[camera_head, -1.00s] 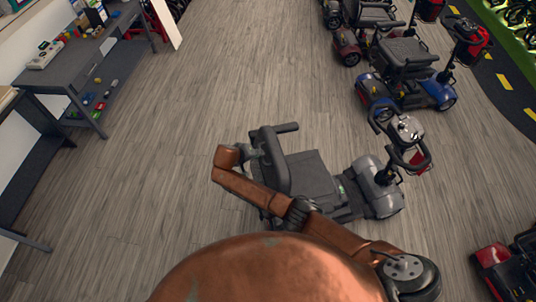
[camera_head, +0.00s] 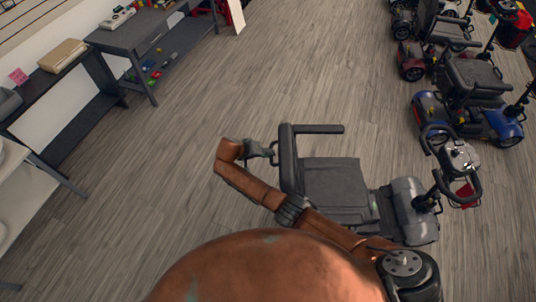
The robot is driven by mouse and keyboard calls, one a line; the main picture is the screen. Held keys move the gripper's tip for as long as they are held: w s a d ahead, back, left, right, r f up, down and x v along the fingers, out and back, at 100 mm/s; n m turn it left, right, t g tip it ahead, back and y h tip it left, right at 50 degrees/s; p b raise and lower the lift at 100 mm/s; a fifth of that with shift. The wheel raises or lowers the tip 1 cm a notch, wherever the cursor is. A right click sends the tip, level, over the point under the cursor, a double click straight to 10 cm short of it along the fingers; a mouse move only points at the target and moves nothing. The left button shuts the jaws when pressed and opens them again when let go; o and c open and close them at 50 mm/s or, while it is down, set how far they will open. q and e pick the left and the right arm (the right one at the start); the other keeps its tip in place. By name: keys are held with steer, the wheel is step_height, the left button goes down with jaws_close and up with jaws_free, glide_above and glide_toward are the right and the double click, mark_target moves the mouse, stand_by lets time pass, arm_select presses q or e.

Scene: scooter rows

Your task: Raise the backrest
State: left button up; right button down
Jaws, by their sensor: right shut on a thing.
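A grey mobility scooter stands on the wood-look floor in the middle of the head view. Its black seat (camera_head: 336,187) faces right, toward the handlebar (camera_head: 450,165). The backrest (camera_head: 288,160) stands up at the left edge of the seat, seen nearly edge-on from above. My right gripper (camera_head: 272,153) is behind the backrest, at its left side, shut on the backrest's rear edge. The fingertips are small and partly hidden there. My right arm crosses the scooter's lower left side and hides part of it. My left gripper is not in view.
An armrest (camera_head: 318,129) sticks out from the backrest on the far side. More scooters stand at the upper right, including a blue one (camera_head: 472,85). A dark desk (camera_head: 140,38) and shelves line the left wall. The floor between is clear.

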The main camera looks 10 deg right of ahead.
steer(key=c, duration=2.4)
jaws_free()
steer(key=shift+s+a+f+y, duration=0.15)
steer(key=shift+s+a+f, duration=0.1)
steer(key=shift+a+f, duration=0.2)
steer(key=shift+s+a+f+y, duration=0.2)
steer(key=shift+a+f, duration=0.15)
steer(key=shift+f, duration=0.15)
steer(key=o, duration=0.3)
steer(key=shift+w+a+f, duration=0.15)
steer(key=shift+w+a, duration=0.1)
steer(key=shift+o, duration=0.8)
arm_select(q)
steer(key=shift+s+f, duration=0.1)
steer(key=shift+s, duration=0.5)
arm_select(e)
steer(key=shift+d, duration=0.15)
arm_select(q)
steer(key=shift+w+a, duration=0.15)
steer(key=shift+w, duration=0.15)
arm_select(e)
steer(key=v, duration=1.2)
steer(key=shift+w+r, duration=0.2)
steer(key=shift+r, duration=0.1)
